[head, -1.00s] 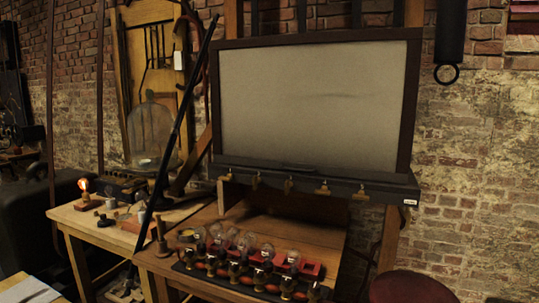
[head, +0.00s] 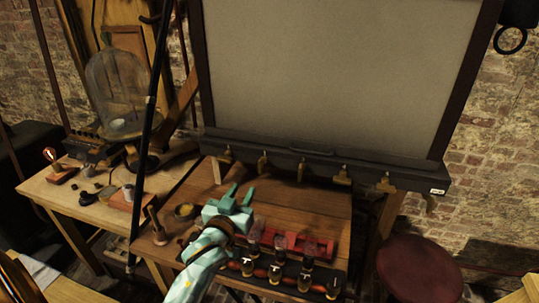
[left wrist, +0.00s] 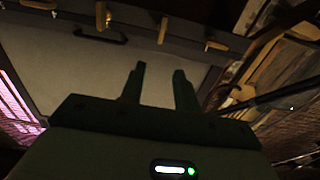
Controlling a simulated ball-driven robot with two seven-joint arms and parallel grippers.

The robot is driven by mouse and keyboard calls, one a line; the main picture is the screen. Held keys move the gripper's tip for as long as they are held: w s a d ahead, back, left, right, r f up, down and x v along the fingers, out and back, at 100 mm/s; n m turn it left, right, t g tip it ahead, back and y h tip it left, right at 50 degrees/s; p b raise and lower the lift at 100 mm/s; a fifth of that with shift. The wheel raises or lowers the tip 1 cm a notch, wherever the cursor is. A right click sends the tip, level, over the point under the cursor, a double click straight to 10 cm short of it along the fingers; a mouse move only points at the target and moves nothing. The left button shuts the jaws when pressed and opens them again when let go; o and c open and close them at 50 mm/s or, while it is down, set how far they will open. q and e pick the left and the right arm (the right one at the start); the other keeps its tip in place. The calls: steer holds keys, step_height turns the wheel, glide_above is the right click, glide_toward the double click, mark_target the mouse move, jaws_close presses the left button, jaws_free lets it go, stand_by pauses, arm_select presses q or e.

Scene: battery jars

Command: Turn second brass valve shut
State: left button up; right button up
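A row of several small brass valves hangs along the front of the dark ledge (head: 320,160) under the big grey board. Counted from the left in the head view, the first valve (head: 224,155) is at the ledge's left end and the second valve (head: 262,163) is just right of it. Their exact handle angles are too small to tell. My left gripper (head: 239,195) is open and empty, below and a little left of the second valve, apart from it. The left wrist view shows its two spread fingers (left wrist: 158,84) against the board, with brass valves (left wrist: 162,30) beyond.
Glass jars and a black rack with red parts (head: 300,243) stand on the wooden bench just right of my left forearm. A dark pole (head: 150,105) slants at left, near a glass dome (head: 117,95). A red stool (head: 420,270) stands at right.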

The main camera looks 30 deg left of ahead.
mark_target(259, 162)
arm_select(q)
steer(key=b+x, duration=0.1)
steer(key=x, duration=1.4)
steer(key=shift+w+b, duration=0.35)
steer(key=shift+b, duration=0.05)
steer(key=shift+r, duration=0.1)
jaws_close()
